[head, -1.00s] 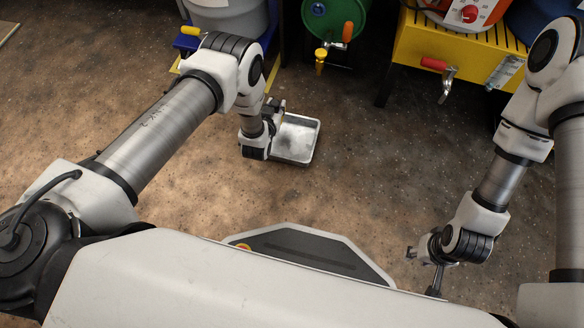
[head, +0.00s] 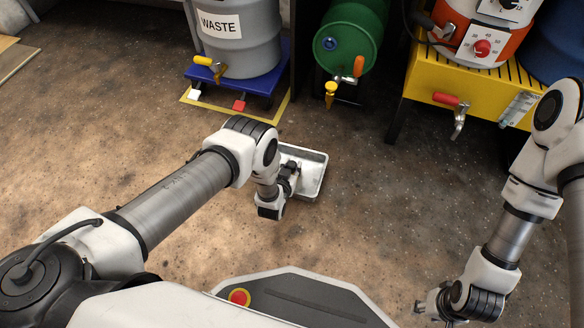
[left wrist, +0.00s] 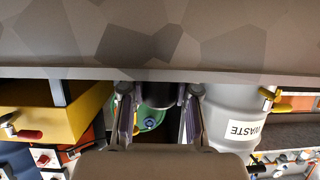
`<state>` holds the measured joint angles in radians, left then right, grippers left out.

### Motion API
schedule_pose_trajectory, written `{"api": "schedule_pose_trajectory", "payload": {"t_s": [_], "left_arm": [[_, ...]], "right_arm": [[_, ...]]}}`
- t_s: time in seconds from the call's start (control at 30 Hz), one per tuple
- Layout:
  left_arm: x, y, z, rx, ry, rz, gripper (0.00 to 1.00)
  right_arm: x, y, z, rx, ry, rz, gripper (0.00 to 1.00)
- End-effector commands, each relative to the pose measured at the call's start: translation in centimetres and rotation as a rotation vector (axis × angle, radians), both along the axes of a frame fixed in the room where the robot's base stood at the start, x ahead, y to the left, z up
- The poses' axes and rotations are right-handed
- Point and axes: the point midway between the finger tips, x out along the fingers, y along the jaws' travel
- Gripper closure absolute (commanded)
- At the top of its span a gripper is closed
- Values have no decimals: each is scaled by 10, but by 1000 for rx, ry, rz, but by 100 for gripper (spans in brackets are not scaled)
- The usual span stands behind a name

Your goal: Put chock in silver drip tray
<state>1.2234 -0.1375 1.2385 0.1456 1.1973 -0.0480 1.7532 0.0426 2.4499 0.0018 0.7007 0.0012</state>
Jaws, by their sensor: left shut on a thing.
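The silver drip tray (head: 318,182) is a shallow, rectangular metal tray on the floor, in the middle of the head view. My left gripper (head: 293,168) is over its left part and hides some of it. In the left wrist view, which is upside down, a grey patterned metal surface with a straight rim, seemingly the tray (left wrist: 240,50), fills the top. The left fingers (left wrist: 158,103) stand apart around a small dark thing, seemingly the chock (left wrist: 157,96); its shape is mostly hidden. My right gripper (head: 431,305) is low on the right, fingers apart and empty.
A grey WASTE drum (head: 240,40) stands on a blue dolly (head: 262,83) inside yellow floor marking. A green drum (head: 350,30) lies on a dark rack. A yellow stand (head: 425,75) with a red-handled tap is at right. The floor around the tray is clear.

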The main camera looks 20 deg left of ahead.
Motion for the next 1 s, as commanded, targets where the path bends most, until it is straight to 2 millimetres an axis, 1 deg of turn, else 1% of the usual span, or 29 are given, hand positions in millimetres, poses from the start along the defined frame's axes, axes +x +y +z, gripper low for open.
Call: {"api": "schedule_pose_trajectory", "payload": {"t_s": [0.1,0.13,0.2,0.47,0.57,0.67,0.77,0.9,1.0], "left_arm": [[0,0,-4,0,-1,0,100],[0,0,-4,0,0,0,67],[0,0,-3,0,0,0,45],[0,0,-2,0,0,0,45],[-1,0,4,0,0,0,45],[-15,0,11,1,3,0,45],[-37,0,22,1,5,0,45],[-72,0,36,0,5,0,45],[-93,0,43,0,4,0,45]], "right_arm": [[0,0,-4,0,0,0,60],[0,0,-4,0,0,-1,60],[0,0,-2,0,0,0,60],[0,0,-2,0,0,0,60],[0,0,4,0,1,0,60],[-1,0,14,0,2,2,60],[-1,0,30,1,3,4,60],[-2,1,50,1,4,5,60],[-2,1,59,1,4,5,60]]}}
